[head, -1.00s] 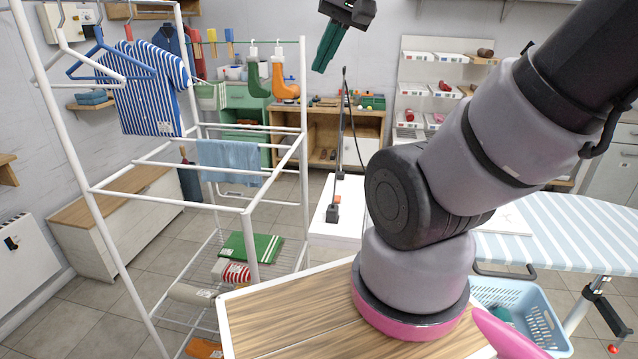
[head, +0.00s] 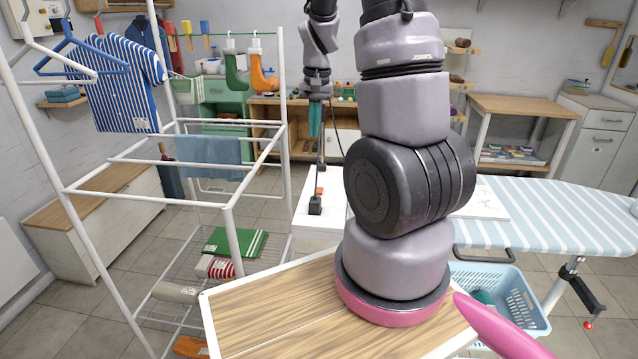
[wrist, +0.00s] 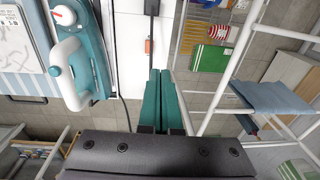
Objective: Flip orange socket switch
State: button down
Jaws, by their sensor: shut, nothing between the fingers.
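The orange socket switch (head: 320,191) is a small orange patch by a black fitting on a white surface (head: 306,222), left of my arm in the head view. In the wrist view the switch (wrist: 148,46) shows on the white strip, just beyond my fingertips. My gripper (head: 315,132) points down with its teal fingers together and empty, above and behind the switch in the head view. The gripper (wrist: 160,74) also shows in the wrist view, apart from the switch in the picture. The switch's position cannot be told.
A teal and white iron (wrist: 75,60) lies left of my fingers in the wrist view, with a dark cord beside it. A white drying rack (head: 230,205) stands left of the switch in the head view. A striped ironing board (head: 560,215) is at the right.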

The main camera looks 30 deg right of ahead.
send_over(319, 191)
notch_tip(319, 191, down, 4)
jog(key=shift+f+g, duration=0.15)
jog(key=shift+g, duration=0.25)
notch_tip(319, 191, down, 14)
dwell(0.4)
